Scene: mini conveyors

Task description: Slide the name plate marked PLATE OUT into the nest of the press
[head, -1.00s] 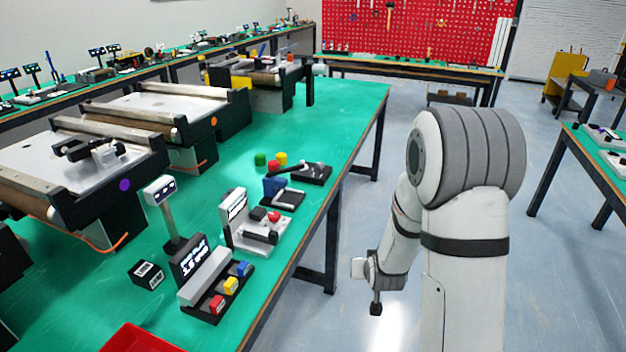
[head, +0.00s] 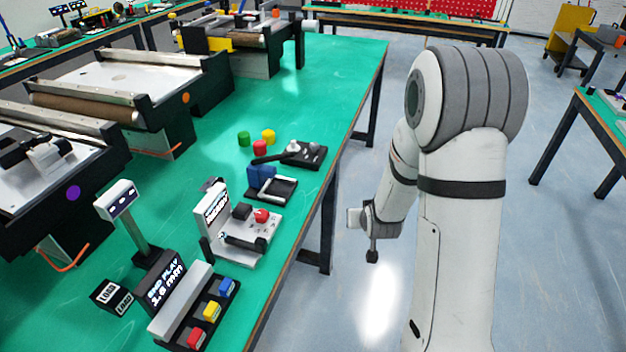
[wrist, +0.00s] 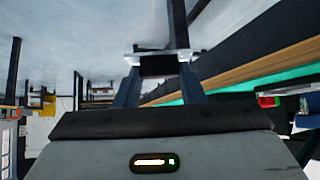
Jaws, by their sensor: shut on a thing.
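My gripper (wrist: 160,76) is shut on a small dark block with a pale, thin plate across it (wrist: 158,53); no lettering on it can be read. In the head view my gripper (head: 372,248) hangs low over the floor, right of the green bench and clear of its edge. A white station with a lit screen and red button (head: 258,236) stands nearer. Which one has the nest, I cannot tell.
A blue block with a black frame (head: 277,190) sits between those two. A station with red, yellow and blue blocks (head: 180,312) is nearest. Green (head: 243,138) and yellow (head: 268,136) pieces lie behind. Conveyors (head: 120,85) line the left. The floor (head: 440,60) right of the bench is open.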

